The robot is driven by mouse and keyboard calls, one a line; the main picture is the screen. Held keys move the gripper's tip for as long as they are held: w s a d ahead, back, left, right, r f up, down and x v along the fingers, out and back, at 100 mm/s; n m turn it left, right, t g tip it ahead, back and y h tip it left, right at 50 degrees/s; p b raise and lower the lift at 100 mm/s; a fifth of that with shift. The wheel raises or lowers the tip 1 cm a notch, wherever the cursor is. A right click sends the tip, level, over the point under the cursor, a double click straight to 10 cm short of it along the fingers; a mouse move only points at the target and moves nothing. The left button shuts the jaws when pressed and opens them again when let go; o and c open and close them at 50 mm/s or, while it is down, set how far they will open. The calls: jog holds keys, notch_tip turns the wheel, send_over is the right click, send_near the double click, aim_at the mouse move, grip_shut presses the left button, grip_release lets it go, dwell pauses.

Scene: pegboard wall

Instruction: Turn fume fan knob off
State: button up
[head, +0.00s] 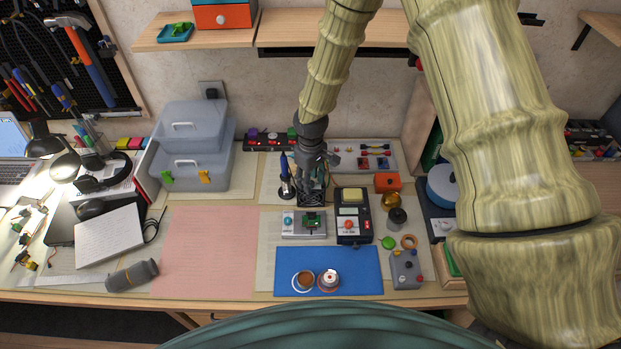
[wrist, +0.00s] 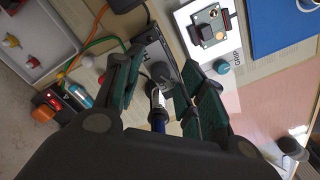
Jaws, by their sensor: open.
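My gripper (head: 314,178) is over the back middle of the bench, beside an upright blue-handled tool (head: 285,172) and above a dark, grid-faced unit (head: 311,197). In the wrist view its two green-padded fingers (wrist: 162,76) are apart. Between them lie a dark box (wrist: 150,52) with partly hidden lettering and a dark rounded part (wrist: 166,80) that looks like a knob. I cannot tell whether it is the fume fan knob, where it points, or whether the fingers touch it. The blue handle (wrist: 161,125) also shows between the fingers, nearer the palm.
A light panel with a teal knob (wrist: 221,67) and a small circuit board stands close in front. A black meter (head: 353,224) is right of it. A power strip (head: 268,140) and a parts tray (head: 352,150) lie behind. The pink mat (head: 208,250) is clear.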

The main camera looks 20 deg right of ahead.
notch_tip(320, 180, up, 12)
dwell(0.6)
dwell(0.5)
